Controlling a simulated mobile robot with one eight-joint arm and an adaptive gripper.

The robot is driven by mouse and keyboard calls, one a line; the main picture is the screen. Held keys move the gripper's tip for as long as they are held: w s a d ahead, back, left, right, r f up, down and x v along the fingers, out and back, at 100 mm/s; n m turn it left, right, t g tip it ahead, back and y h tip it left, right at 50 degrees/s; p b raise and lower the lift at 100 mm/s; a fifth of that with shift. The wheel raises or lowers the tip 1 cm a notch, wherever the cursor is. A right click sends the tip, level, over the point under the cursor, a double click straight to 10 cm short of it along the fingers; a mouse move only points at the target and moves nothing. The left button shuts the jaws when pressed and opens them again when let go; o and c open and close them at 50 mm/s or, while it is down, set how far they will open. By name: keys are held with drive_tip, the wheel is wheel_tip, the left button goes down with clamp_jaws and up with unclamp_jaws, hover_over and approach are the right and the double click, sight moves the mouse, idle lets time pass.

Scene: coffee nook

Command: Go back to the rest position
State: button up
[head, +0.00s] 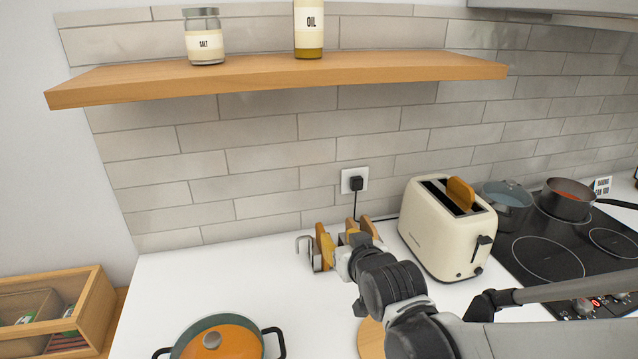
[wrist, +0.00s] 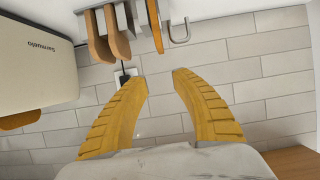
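My gripper (wrist: 160,78) is open in the wrist view, its two yellow ribbed fingers spread with nothing between them.
A cream toaster (head: 447,229) with bread stands close right of my wrist. A wooden shelf (head: 280,77) is above, a stove (head: 548,258) at right, a wooden box (head: 92,309) at left.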

drive_tip(key=s+d+g+h, duration=0.1)
drive_tip(key=s+d+g, duration=0.1)
drive_tip(key=s, duration=0.5)
drive_tip(key=s+d+m+g, duration=0.1)
drive_tip(key=s+d+g, duration=0.1)
drive_tip(key=s+d, duration=0.3)
drive_tip(key=s+d+f+m+g+h, duration=0.1)
drive_tip(key=s+d, duration=0.3)
drive_tip(key=s, duration=0.4)
drive_tip(key=shift+s+g+h, duration=0.3)
drive_tip(key=shift+s+g, duration=0.05)
drive_tip(key=shift+g, duration=0.15)
